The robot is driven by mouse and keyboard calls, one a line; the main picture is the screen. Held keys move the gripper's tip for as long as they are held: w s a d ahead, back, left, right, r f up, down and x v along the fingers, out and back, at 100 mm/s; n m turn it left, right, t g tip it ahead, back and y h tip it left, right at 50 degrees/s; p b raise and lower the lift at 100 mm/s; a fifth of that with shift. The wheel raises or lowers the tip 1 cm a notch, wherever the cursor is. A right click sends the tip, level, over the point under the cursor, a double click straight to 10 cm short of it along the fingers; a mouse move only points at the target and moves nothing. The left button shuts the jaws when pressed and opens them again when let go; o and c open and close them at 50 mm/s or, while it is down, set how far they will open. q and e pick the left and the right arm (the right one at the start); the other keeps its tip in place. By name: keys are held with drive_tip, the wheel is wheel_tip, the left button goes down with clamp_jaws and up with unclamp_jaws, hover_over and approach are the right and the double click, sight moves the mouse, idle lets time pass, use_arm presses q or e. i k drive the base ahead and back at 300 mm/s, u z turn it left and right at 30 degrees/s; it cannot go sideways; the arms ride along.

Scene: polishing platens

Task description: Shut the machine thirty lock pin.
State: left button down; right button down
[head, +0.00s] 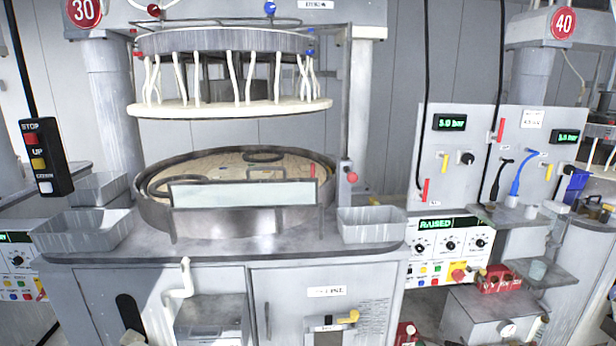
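Machine thirty stands in the left and middle of the head view, under its round red 30 sign (83,11). Its upper plate (230,107) hangs raised, well apart from the round lower platen basin (235,212). I cannot tell for sure which part is the lock pin. A yellow handle (348,318) sticks out of a small box low on the front cabinet, below a white label (327,291) too small to read surely. A red knob (351,177) sits on a post right of the basin. Neither of my grippers is in view.
A control panel (449,246) right of the cabinet shows RAISED in green. A STOP/UP/DOWN pendant (46,157) hangs at the left. Grey trays (83,229) (371,225) flank the basin. A red 40 sign (563,23) marks another machine at right.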

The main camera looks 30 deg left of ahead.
sight(352, 177)
drive_tip(key=u, duration=0.95)
drive_tip(key=i, duration=0.95)
drive_tip(key=u, duration=0.95)
